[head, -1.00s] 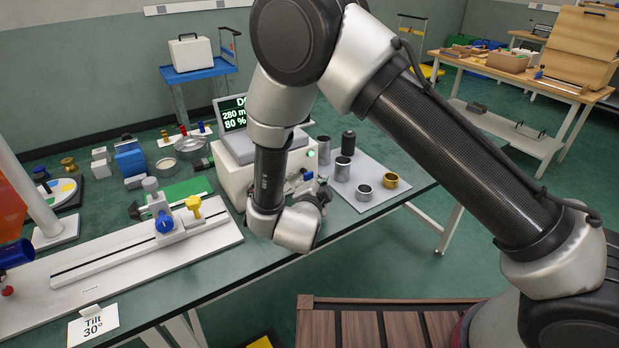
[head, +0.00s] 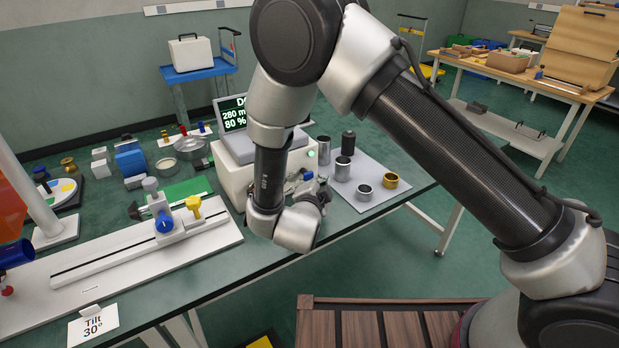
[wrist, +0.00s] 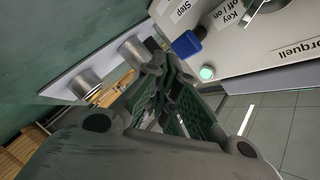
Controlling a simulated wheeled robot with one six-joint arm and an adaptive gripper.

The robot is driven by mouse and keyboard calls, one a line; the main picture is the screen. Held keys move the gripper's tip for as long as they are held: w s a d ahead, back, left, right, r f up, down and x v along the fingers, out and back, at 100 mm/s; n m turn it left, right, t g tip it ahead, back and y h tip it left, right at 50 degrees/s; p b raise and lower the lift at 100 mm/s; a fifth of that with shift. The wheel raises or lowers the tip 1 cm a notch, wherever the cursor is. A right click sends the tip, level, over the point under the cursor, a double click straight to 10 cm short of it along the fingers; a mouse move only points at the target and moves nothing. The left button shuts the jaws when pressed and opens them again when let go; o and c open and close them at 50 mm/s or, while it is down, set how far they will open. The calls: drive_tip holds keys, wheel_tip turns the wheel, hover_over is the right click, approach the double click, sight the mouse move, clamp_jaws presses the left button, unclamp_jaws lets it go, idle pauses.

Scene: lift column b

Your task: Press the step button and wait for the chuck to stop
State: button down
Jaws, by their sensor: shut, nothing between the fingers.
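The white machine (head: 236,187) stands on the bench in the head view, with a lit display (head: 233,116) reading 280 and 80 %. My gripper (head: 307,187) is shut and empty at its front right, partly hidden by my wrist. In the wrist view the closed fingertips (wrist: 158,62) are close to the panel (wrist: 235,52). A "Step" label (wrist: 182,9), a "Key off / on" label (wrist: 229,15), a blue knob or key (wrist: 187,43) and a lit green lamp (wrist: 207,73) show there. I cannot make out the step button or any contact. The chuck is not clearly visible.
A white rail fixture (head: 110,265) with a blue knob lies to the left. A "Tilt 30°" card (head: 92,325) stands at the front edge.

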drive_tip(key=shift+w+a, duration=0.1)
idle(0.3)
drive_tip(key=shift+w+a, duration=0.15)
drive_tip(key=shift+w, duration=0.1)
drive_tip(key=shift+w+a, duration=0.3)
drive_tip(key=shift+w, duration=0.15)
idle(0.8)
drive_tip(key=shift+s, duration=0.15)
drive_tip(key=shift+s+d, duration=0.5)
drive_tip(key=shift+s, duration=0.2)
drive_tip(key=shift+d, duration=0.1)
drive_tip(key=shift+s+d, duration=0.7)
drive_tip(key=shift+s, duration=0.35)
drive_tip(key=shift+s+d, duration=0.65)
drive_tip(key=shift+s, duration=0.35)
drive_tip(key=shift+w, duration=0.1)
